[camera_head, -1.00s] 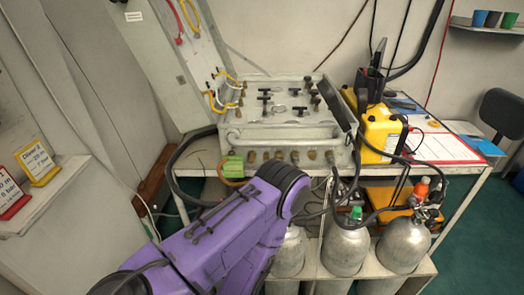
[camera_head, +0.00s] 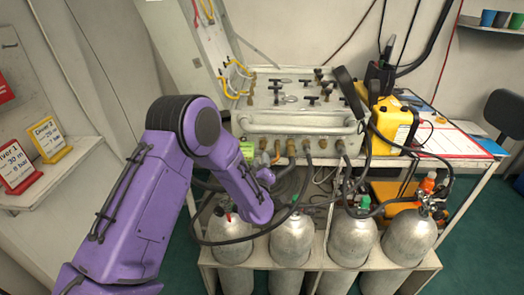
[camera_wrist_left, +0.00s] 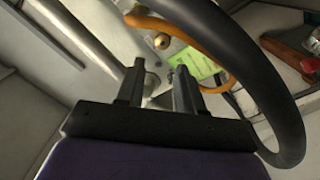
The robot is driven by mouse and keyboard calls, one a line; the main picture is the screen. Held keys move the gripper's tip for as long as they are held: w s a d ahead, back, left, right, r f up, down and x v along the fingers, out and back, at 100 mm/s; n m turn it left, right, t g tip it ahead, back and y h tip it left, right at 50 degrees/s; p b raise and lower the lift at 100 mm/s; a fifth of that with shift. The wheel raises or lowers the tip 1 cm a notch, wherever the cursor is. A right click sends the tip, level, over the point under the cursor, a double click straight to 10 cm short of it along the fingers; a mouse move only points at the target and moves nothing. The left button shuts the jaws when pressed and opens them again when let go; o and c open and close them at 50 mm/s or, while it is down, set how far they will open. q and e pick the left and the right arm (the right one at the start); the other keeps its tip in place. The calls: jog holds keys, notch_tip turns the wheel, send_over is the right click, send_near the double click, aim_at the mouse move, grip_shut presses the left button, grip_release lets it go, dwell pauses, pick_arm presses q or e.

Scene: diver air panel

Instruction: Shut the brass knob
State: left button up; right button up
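The grey air panel (camera_head: 300,122) stands on the table in the head view. Several brass fittings (camera_head: 291,147) line its lower front edge; I cannot tell which is the brass knob. In the left wrist view a small round brass piece (camera_wrist_left: 161,41) lies beyond my fingertips, beside an orange hose (camera_wrist_left: 185,35). My left gripper (camera_wrist_left: 157,78) is open, its two fingers apart, with no object visibly held between them. In the head view my left arm bends down in front of the table, and the fingers are hidden there. My right gripper is not in view.
Several grey cylinders (camera_head: 292,241) stand in a rack below the table. A thick black hose (camera_wrist_left: 285,110) curves close to my left gripper in the wrist view. A green tag (camera_wrist_left: 196,65) lies behind it. A yellow case (camera_head: 393,125) stands right of the panel.

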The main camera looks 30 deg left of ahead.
aim_at(263, 148)
pick_arm(q)
jog(key=x, duration=0.2)
jog(key=p+x, duration=0.1)
jog(key=x, duration=0.4)
jog(key=shift+w+a+f, duration=0.1)
jog(key=shift+w+f, duration=0.3)
jog(key=shift+w+a+r, duration=0.15)
jog(key=shift+w+a, duration=0.1)
jog(key=shift+w, duration=0.1)
jog(key=shift+w, duration=0.1)
grip_shut()
